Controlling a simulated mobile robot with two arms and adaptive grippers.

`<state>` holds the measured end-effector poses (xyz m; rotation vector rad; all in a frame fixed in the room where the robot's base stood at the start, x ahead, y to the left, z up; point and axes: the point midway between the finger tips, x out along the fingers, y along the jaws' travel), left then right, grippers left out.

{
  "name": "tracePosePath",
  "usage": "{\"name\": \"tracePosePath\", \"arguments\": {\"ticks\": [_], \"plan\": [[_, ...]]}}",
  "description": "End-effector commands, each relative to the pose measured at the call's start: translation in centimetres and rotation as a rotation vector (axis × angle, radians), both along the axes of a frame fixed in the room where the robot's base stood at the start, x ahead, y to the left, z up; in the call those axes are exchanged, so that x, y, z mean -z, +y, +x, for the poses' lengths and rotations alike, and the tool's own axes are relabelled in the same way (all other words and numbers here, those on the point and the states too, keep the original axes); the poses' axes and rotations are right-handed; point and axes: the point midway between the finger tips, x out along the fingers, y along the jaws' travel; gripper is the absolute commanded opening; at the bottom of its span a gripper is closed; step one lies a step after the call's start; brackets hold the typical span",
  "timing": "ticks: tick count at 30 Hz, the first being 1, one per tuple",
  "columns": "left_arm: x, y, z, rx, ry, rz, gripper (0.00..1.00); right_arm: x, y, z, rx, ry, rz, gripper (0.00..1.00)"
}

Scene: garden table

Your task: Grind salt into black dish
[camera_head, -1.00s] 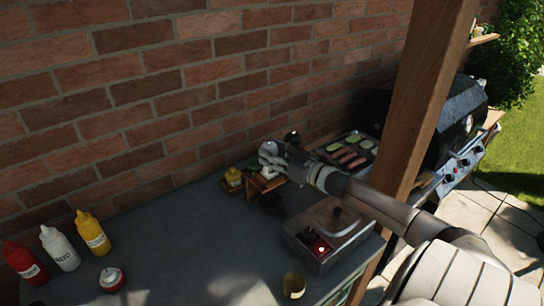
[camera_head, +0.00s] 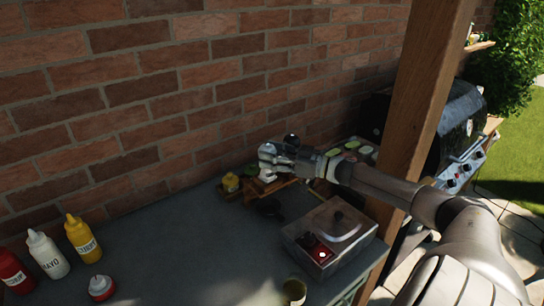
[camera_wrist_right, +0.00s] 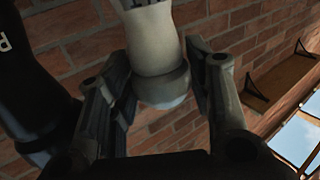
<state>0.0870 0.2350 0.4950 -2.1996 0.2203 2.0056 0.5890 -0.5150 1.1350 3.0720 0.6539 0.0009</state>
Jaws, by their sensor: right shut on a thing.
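My right gripper (camera_head: 272,160) is near the brick wall, over a small wooden stand (camera_head: 268,187). In the right wrist view its fingers (camera_wrist_right: 165,95) are shut on a pale grinder (camera_wrist_right: 157,45), which I take to be the salt grinder. A black grinder-like thing with a white letter (camera_wrist_right: 30,75) stands close at the left there; a dark round knob (camera_head: 291,140) shows just behind my gripper in the head view. The black dish (camera_head: 270,208) lies low and dark on the counter in front of the stand. Its inside is too dark to read. My left gripper is not seen.
A yellow-labelled jar (camera_head: 230,183) stands left of the stand. A metal box with a lid (camera_head: 330,235) is right of the dish. Sauce bottles (camera_head: 82,238) stand at the left. A wooden post (camera_head: 425,95) rises beside my right arm. The middle counter (camera_head: 185,240) is clear.

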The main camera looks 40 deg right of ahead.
Motion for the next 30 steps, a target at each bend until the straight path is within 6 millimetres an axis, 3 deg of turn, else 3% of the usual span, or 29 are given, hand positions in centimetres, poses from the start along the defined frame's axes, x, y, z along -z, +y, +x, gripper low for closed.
{"name": "tracePosePath", "arguments": {"ticks": [3, 4, 9, 20, 30], "plan": [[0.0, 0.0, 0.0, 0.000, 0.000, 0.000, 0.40, 0.1, 0.1, 0.0, 0.000, 0.003, 0.001, 0.23], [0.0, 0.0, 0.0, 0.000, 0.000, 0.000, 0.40, 0.2, 0.1, 0.0, 0.000, 0.003, 0.001, 0.49], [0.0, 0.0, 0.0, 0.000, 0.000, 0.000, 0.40, 0.1, 0.1, 0.0, 0.000, 0.001, 0.001, 0.68], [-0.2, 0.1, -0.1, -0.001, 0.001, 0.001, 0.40, 0.0, 0.1, 0.0, 0.006, 0.001, 0.002, 0.68], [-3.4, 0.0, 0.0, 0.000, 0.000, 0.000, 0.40, -0.3, 0.5, -0.2, 0.156, 0.002, 0.008, 0.68]]}}
